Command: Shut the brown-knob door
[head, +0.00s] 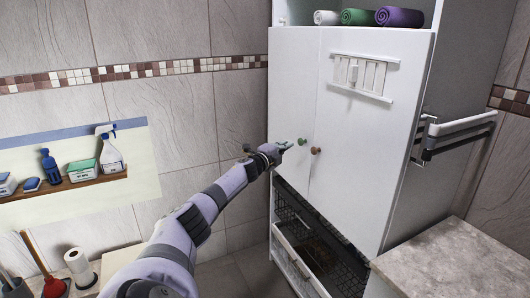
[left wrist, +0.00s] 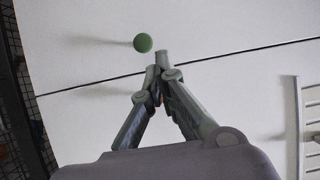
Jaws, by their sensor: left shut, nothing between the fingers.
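The brown-knob door (head: 362,150) is the right door of the white cabinet. It looks flush with the green-knob door (head: 292,90) on its left, with only a thin dark seam between them. The brown knob (head: 315,150) is in plain sight in the head view; in the left wrist view it is mostly or wholly hidden behind my fingers. My left gripper (head: 284,147) is shut and empty, just left of the green knob (head: 302,141). In the left wrist view, its fingertips (left wrist: 158,68) are near the seam, beside the green knob (left wrist: 143,43). Contact with a door is unclear. My right gripper is out of view.
Rolled towels (head: 360,17) lie on the cabinet's top shelf. A white rack (head: 363,76) is on the brown-knob door. Below are dark mesh and a drawer (head: 298,262). A stone counter (head: 450,262) stands at right, under a folding rail (head: 460,128).

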